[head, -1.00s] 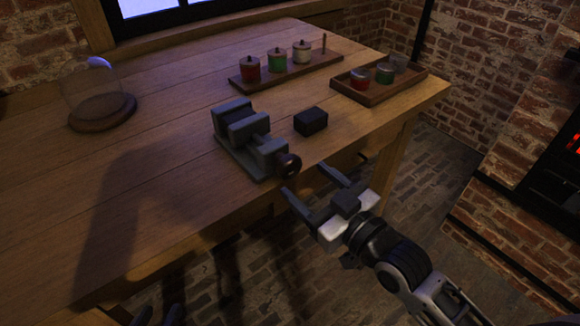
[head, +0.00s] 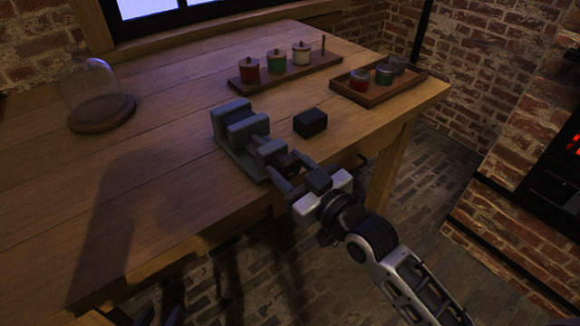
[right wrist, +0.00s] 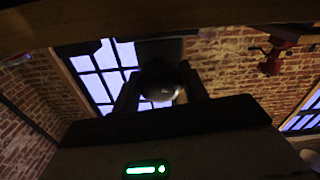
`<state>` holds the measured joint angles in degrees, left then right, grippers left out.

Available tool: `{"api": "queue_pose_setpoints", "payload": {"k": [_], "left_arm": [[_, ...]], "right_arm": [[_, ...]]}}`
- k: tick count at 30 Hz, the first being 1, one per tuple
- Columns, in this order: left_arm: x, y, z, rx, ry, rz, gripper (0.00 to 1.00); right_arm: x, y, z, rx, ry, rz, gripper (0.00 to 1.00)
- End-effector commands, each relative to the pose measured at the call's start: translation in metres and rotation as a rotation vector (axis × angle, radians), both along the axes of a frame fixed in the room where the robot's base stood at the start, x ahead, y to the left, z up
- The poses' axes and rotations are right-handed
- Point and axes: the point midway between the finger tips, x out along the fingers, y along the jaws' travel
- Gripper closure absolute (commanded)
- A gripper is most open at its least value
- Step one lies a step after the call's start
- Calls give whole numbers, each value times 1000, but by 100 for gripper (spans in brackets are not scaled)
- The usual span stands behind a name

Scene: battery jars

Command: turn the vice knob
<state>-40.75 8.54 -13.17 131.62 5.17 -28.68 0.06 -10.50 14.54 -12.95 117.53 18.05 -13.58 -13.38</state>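The grey vice (head: 240,127) stands on the table near its front edge, its screw end towards me. Its dark round knob (head: 288,162) is partly hidden by my right gripper. My right gripper (head: 284,163) is open, with one finger on each side of the knob. In the right wrist view, the knob (right wrist: 160,82) sits between the two fingers; whether they touch it is too dark to tell. My left gripper (head: 152,316) shows only as dark tips at the bottom edge; its opening is unclear.
A black block (head: 310,122) lies right of the vice. A wooden board (head: 240,86) with lidded jars and a tray (head: 372,101) with more jars stand behind. A glass dome (head: 95,95) is at the left. The table's left middle is clear.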

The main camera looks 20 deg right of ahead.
Motion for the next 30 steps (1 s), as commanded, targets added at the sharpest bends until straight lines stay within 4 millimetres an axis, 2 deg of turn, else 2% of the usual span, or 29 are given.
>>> {"api": "queue_pose_setpoints", "payload": {"k": [6, 14, 15, 17, 26, 30], "left_arm": [[-1, 1, 18, -1, -6, 4, 64], [-5, 4, 11, 4, 4, 11, 64], [-5, 4, 11, 4, 4, 11, 64], [-5, 4, 11, 4, 5, 10, 64], [-4, 4, 11, 5, 4, 10, 64], [-3, 4, 13, 4, 0, 11, 64]], "right_arm": [[0, 0, 3, 101, 40, 1, 79], [0, 0, 0, 125, 45, 1, 79], [0, 0, 0, 125, 45, 1, 51], [0, 0, 0, 125, 45, 1, 34], [-1, 0, 0, 123, 45, 1, 34], [-12, -5, -1, 122, 47, 0, 34]]}}
